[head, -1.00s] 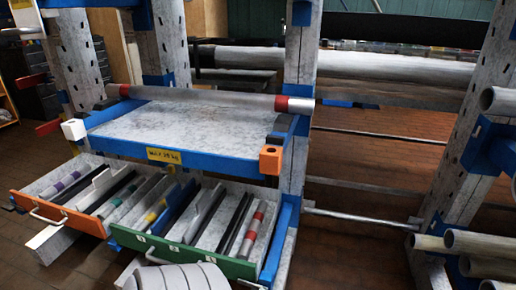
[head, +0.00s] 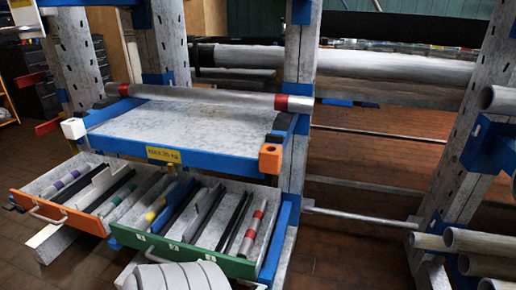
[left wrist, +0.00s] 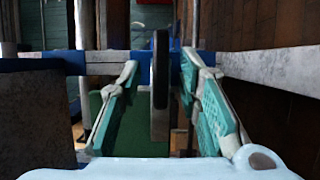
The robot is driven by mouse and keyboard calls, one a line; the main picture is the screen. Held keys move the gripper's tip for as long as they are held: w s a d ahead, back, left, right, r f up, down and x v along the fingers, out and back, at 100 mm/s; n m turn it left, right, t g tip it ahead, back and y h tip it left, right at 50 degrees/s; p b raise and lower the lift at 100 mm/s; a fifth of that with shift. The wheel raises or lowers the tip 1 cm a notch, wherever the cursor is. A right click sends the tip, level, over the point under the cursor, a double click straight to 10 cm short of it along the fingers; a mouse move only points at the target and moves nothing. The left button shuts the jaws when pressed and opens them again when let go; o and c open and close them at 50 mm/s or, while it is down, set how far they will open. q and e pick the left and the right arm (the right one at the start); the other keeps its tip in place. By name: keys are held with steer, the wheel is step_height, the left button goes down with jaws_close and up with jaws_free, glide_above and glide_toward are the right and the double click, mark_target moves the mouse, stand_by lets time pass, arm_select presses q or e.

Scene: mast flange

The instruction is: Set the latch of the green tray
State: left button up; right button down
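The green tray (head: 215,261) sits pulled out below the shelf in the head view, with a white handle on its front. Its latch cannot be made out there. In the left wrist view my left gripper (left wrist: 164,100) is open, its two teal-padded fingers apart. A dark upright bar (left wrist: 160,65) with a grey lower part stands between the fingers in the picture; I cannot tell whether it is the latch or how deep it lies. A green surface (left wrist: 115,125) shows behind the left finger.
An orange tray (head: 58,214) stands out to the left of the green one. Both hold several bars and tubes. Above is a blue-edged shelf (head: 190,125) with an orange corner block (head: 270,158) and a long pipe (head: 210,96).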

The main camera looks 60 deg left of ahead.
arm_select(q)
steer(key=v, duration=1.1)
steer(key=shift+s+d, duration=0.2)
